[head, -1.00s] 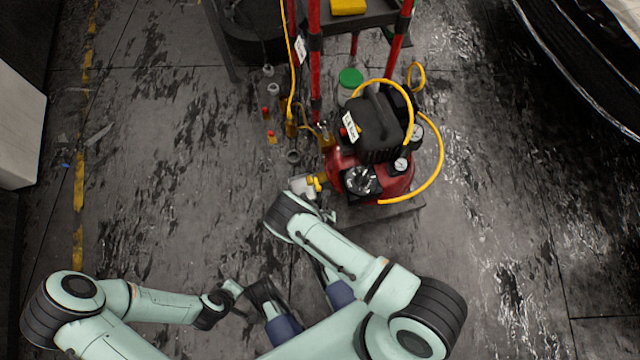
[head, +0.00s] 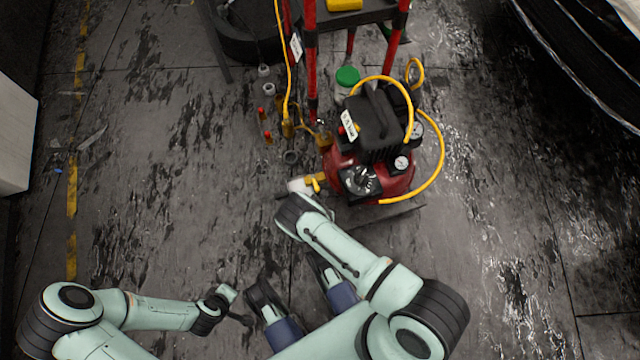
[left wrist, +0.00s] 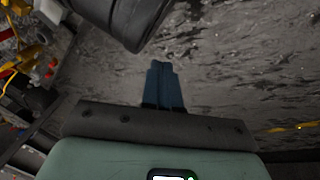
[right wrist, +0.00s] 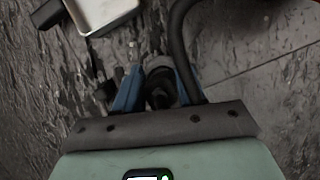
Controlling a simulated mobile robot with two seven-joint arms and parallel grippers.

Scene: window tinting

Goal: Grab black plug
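A dark, round-ended piece, which looks like the black plug (right wrist: 158,82), lies between the blue fingers of my right gripper (right wrist: 158,90) in the right wrist view. The fingers stand apart on either side of it; I cannot see firm contact. A black cable (right wrist: 178,25) runs down close by the right-hand finger. In the head view the plug is hidden by my right wrist, beside the red and black compressor (head: 370,165). My left gripper (left wrist: 164,75) has its blue fingers together and empty, above bare floor.
A pale, box-like part (right wrist: 103,12) is just beyond the right gripper. A yellow hose (head: 440,150) loops around the compressor. A red-legged stand (head: 311,70) and small fittings (head: 267,138) are behind.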

